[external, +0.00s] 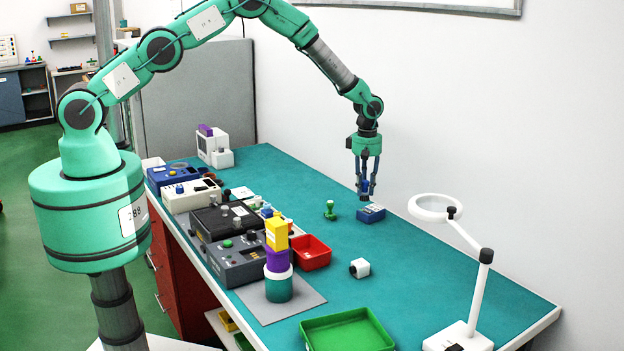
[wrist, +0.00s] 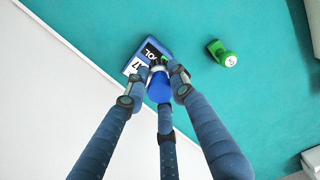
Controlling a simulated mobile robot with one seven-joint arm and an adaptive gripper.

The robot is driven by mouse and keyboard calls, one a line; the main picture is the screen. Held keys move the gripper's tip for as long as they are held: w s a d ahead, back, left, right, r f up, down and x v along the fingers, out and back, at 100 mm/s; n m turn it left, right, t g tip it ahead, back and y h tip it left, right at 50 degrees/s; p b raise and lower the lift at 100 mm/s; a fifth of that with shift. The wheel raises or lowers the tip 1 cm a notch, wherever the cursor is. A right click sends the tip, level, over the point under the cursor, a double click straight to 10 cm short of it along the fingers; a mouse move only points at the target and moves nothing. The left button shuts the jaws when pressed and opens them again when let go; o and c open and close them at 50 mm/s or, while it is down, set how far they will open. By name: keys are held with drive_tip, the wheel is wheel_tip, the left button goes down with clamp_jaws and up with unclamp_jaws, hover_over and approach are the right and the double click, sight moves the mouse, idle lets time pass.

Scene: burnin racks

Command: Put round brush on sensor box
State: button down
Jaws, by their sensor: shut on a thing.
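My gripper (external: 365,190) has three fingers and is shut on a small blue rounded thing, which I take for the round brush (wrist: 158,90). It hangs between the fingertips, partly hidden by them. The sensor box, as I take it, is a small dark blue box (external: 371,214) with a black and white label, lying on the teal table. In the wrist view the box (wrist: 136,66) lies just beyond the fingertips, partly covered by them. In the external view the held brush is above and slightly left of the box. I cannot tell whether they touch.
A green piece (external: 330,211) stands left of the box. A white cube-like part (external: 359,268), a red tray (external: 312,252) and a green tray (external: 348,332) lie nearer. A ring lamp (external: 436,208) stands at right. Instruments line the left edge; the wall is behind.

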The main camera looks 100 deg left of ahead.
drive_tip(key=shift+w+a+f, duration=0.1)
drive_tip(key=shift+w+a, duration=0.3)
drive_tip(key=shift+w, duration=0.25)
drive_tip(key=shift+w+a, duration=0.35)
drive_tip(key=shift+w, duration=0.25)
drive_tip(key=shift+f+p, duration=0.6)
drive_tip(key=shift+f, duration=1.15)
drive_tip(key=shift+f, duration=0.15)
drive_tip(key=c, duration=1.5)
unclamp_jaws()
drive_tip(key=shift+o, duration=0.2)
drive_tip(key=shift+r, duration=0.2)
wheel_tip(320, 180, up, 12)
drive_tip(key=b, duration=0.2)
